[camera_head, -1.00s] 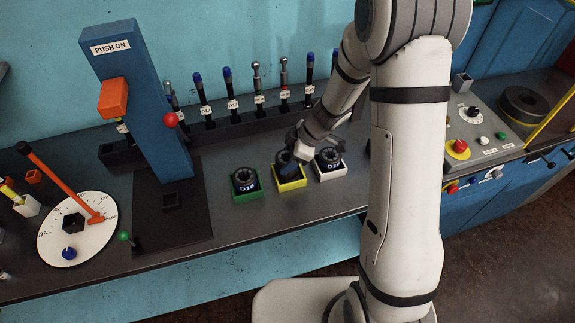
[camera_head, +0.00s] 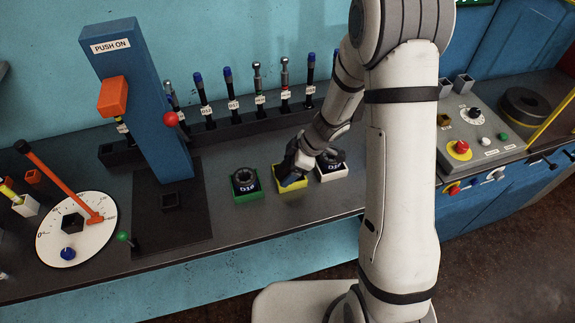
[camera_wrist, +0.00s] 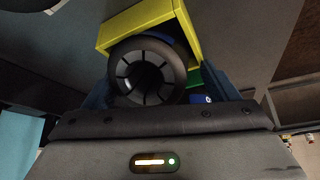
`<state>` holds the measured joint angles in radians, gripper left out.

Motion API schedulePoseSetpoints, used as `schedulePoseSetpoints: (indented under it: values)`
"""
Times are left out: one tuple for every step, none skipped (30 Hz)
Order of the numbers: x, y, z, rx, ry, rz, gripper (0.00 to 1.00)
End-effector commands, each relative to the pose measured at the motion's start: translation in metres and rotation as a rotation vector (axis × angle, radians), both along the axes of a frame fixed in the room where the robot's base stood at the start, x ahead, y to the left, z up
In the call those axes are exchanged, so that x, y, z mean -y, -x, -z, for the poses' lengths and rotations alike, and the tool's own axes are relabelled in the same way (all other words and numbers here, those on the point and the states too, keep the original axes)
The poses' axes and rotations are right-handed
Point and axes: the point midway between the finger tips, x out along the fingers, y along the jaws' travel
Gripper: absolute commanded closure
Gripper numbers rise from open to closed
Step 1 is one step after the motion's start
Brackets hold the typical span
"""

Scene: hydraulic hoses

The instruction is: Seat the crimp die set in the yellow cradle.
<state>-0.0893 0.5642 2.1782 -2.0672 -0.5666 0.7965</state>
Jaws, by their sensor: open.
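The crimp die set (camera_wrist: 124,74), a dark ring of segments around a round hole, shows in the wrist view between the blue fingers of my gripper (camera_wrist: 160,86). The yellow cradle (camera_wrist: 140,22) is around the ring's far side there. In the head view, my gripper (camera_head: 294,168) is low over the yellow cradle (camera_head: 294,186), hiding most of the die set. My gripper is open with its fingers on either side of the ring. I cannot tell whether the ring sits fully down in the cradle.
A green cradle (camera_head: 248,197) with a labelled die set (camera_head: 244,178) stands to the left. A white cradle (camera_head: 334,173) stands close on the right, partly behind my wrist. A row of labelled hose ends (camera_head: 232,102) is behind. The blue press column (camera_head: 143,110) stands further left.

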Motion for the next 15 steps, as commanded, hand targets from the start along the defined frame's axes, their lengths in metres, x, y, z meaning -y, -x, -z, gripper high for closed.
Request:
schedulePoseSetpoints:
  values:
    - [0.000,0.000,-0.001,0.001,0.000,0.000,0.20]
    - [0.000,0.000,-0.001,0.001,0.000,0.000,0.20]
    - [0.000,-0.001,-0.001,0.002,-0.001,0.001,0.20]
    - [0.000,-0.001,-0.001,0.002,-0.001,0.001,0.20]
    - [0.001,-0.001,-0.002,0.002,-0.001,0.001,0.20]
    - [0.001,-0.001,-0.003,0.003,-0.001,0.001,0.20]
    - [0.002,-0.001,-0.004,0.003,-0.001,0.001,0.20]
    - [0.003,-0.001,-0.006,0.004,-0.002,0.001,0.20]
    - [0.004,-0.001,-0.010,0.005,-0.001,0.002,0.20]
    - [0.006,-0.001,-0.014,0.005,-0.001,0.003,0.20]
    - [0.008,-0.001,-0.018,0.006,-0.001,0.003,0.20]
    - [0.012,-0.001,-0.025,0.007,-0.001,0.004,0.20]
    - [0.015,-0.001,-0.031,0.007,-0.001,0.004,0.20]
    - [0.018,0.000,-0.036,0.007,-0.001,0.005,0.20]
    - [0.022,0.000,-0.044,0.009,-0.001,0.003,0.20]
